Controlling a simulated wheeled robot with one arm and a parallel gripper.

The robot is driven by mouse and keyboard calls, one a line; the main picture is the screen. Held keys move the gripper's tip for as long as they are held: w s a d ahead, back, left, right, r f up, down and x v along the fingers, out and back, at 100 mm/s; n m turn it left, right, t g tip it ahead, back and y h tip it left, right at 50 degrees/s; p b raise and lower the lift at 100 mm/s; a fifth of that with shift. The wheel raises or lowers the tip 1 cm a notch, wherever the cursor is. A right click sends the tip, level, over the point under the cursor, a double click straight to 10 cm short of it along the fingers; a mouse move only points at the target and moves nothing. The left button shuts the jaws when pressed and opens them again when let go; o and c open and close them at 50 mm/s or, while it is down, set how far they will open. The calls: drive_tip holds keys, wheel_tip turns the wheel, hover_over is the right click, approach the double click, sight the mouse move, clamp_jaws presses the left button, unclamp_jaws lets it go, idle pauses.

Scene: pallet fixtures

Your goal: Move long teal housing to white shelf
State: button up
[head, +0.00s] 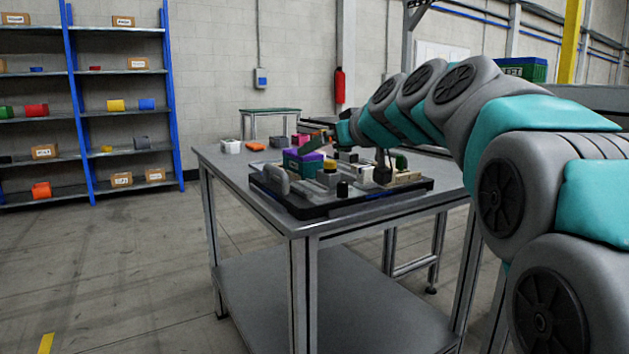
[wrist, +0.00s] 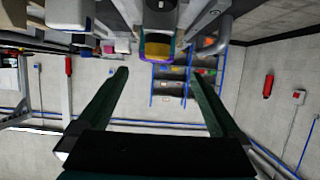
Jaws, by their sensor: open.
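A teal block with a purple top (head: 303,162) sits on the dark pallet (head: 390,196) on the table; it looks like the long teal housing, though I cannot be sure. In the wrist view a purple, yellow and teal piece (wrist: 158,46), probably the same block, shows beyond my fingertips. My gripper (wrist: 160,72) is open, with nothing between its two dark green fingers. In the head view my gripper (head: 322,138) is small, just above and behind the block. A rack with pale grey shelves (head: 122,74) and blue posts stands at the left; no clearly white shelf shows.
The pallet also carries a grey handle-like bracket (head: 275,180), a yellow-topped part (head: 329,168) and several other fixtures close together. Floor between table and rack is clear.

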sight(313, 155)
drive_tip(key=shift+x, duration=1)
drive_tip(key=x, duration=0.4)
drive_tip(key=p+x, duration=0.1)
drive_tip(key=x, duration=0.1)
drive_tip(key=shift+d+f, duration=0.25)
drive_tip(key=shift+d, duration=0.1)
drive_tip(key=shift+r, duration=0.1)
clamp_jaws()
